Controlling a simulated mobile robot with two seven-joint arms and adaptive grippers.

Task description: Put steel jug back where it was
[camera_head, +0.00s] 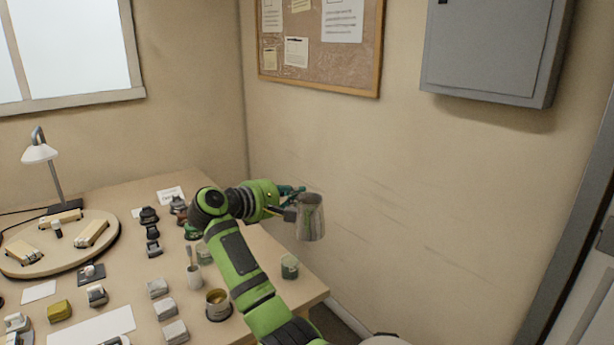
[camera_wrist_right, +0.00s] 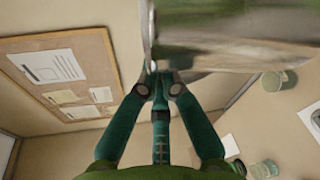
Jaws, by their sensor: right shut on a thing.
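The steel jug (camera_head: 311,220) is a shiny metal vessel held in the air past the table's right edge in the head view. It looks upright there. My right gripper (camera_head: 292,203) is shut on its left side. In the right wrist view the jug (camera_wrist_right: 235,40) fills the upper right, and the fingertips (camera_wrist_right: 158,82) meet at its edge. Which part of the jug they grip is hard to see. My left gripper is not in view.
The wooden table (camera_head: 140,190) holds a green glass (camera_head: 290,267), a brass-coloured cup (camera_head: 217,304), a cup with a utensil (camera_head: 194,275), a lamp (camera_head: 40,153), a round board (camera_head: 75,260) and several small blocks. The wall (camera_head: 400,190) stands behind the jug.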

